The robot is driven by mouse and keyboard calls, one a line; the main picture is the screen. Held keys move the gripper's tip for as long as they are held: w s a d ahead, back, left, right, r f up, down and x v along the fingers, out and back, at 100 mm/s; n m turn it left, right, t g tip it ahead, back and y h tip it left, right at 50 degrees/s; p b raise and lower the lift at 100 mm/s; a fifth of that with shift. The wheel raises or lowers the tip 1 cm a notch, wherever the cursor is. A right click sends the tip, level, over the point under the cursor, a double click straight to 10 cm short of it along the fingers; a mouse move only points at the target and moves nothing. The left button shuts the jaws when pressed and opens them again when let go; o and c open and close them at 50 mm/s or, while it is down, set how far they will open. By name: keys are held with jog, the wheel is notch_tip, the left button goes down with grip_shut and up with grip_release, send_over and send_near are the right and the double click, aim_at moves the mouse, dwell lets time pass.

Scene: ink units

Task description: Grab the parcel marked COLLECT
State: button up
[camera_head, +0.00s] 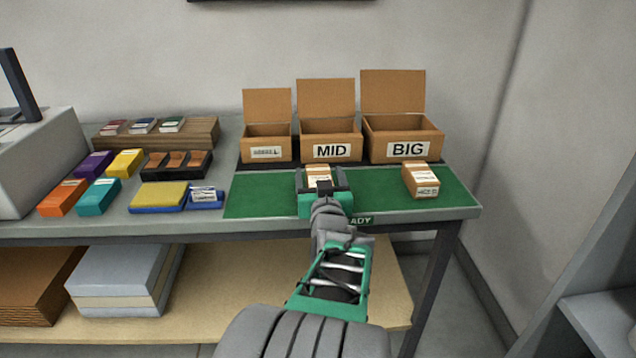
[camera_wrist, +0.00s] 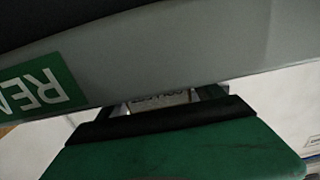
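Two small brown parcels with pale tops are on the green mat (camera_head: 256,190). One parcel (camera_head: 318,172) is in front of the MID box, and the other parcel (camera_head: 422,180) is at the right, in front of the BIG box. The right parcel's front label is too small to read. My gripper (camera_head: 322,182) is at the first parcel, with its fingers on either side and its body hiding the front. In the wrist view, a blurred pale label (camera_wrist: 160,100) shows between the fingers. I cannot tell whether they touch the parcel or which parcel reads COLLECT.
Open cardboard boxes stand behind the mat: a small one (camera_head: 266,150), MID (camera_head: 331,128) and BIG (camera_head: 402,125). Coloured packs (camera_head: 97,197), a blue-yellow pad (camera_head: 158,197) and a dark tray (camera_head: 177,165) lie left. The mat between the parcels is clear.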

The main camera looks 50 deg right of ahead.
jog(key=c, duration=1.5)
jog(key=shift+c, duration=0.3)
